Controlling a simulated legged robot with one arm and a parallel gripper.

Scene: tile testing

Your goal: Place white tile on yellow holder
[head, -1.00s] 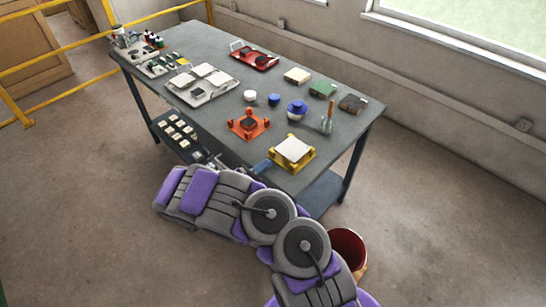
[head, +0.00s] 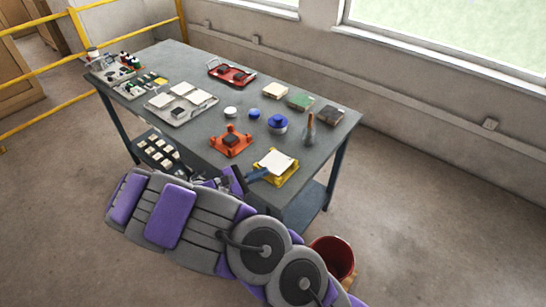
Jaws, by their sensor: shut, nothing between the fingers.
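The yellow holder (head: 275,181) stands near the front right corner of the grey table. A white tile (head: 276,161) lies on top of it and looks a little skewed to the holder; whether it is fully seated I cannot tell. My gripper (head: 262,174) is at the left edge of the holder, close beside the tile. It is shut and empty. The purple and grey arm hides part of the table's front edge and of the gripper.
A blue pot (head: 278,124) and a bottle (head: 308,130) stand behind. A white tray (head: 200,112) holds more tiles.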

